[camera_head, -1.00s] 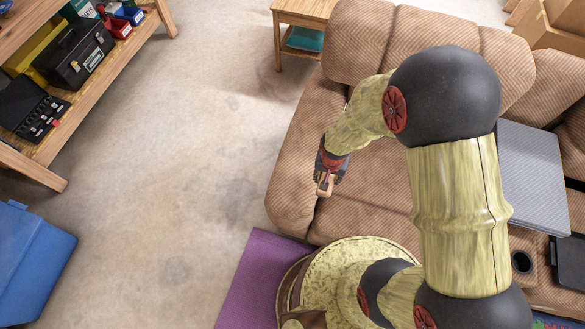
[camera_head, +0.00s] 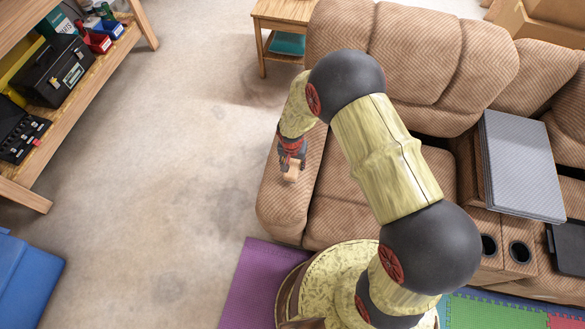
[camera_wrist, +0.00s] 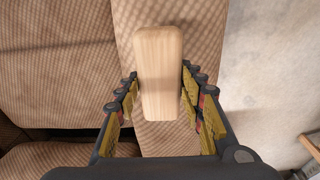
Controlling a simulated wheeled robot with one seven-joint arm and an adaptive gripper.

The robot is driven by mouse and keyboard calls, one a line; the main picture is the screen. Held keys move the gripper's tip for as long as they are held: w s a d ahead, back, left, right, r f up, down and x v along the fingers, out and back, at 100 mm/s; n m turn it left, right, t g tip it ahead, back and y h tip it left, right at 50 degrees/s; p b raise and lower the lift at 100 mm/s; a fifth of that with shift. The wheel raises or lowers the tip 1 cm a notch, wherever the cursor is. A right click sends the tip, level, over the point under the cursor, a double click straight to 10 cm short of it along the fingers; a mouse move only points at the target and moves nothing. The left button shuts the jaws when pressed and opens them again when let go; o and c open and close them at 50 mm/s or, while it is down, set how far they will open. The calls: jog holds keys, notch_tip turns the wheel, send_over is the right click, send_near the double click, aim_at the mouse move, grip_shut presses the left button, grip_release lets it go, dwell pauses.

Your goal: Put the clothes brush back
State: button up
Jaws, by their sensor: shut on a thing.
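The clothes brush (camera_wrist: 160,75) shows in the wrist view as a pale wooden block between the two finger rows. My gripper (camera_wrist: 160,100) is shut on it, with fingers at both its long sides. In the head view my gripper (camera_head: 291,164) is over the recliner's left armrest (camera_head: 285,200), and the brush (camera_head: 291,175) shows as a small pale piece at its tip. The bristle side is hidden. I cannot tell whether the brush touches the armrest.
The brown recliner sofa (camera_head: 420,55) fills the right side. A small wooden side table (camera_head: 290,12) stands behind the armrest. The floor between is clear.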

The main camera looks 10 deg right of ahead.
aim_at(293, 168)
jog(key=shift+w+a+f, duration=0.1)
jog(key=shift+w+f, duration=0.1)
jog(key=shift+f, duration=0.05)
jog(key=shift+f+b, duration=0.55)
jog(key=shift+f, duration=1)
jog(key=shift+f, duration=0.1)
jog(key=o, duration=1.2)
jog(key=shift+c, duration=0.2)
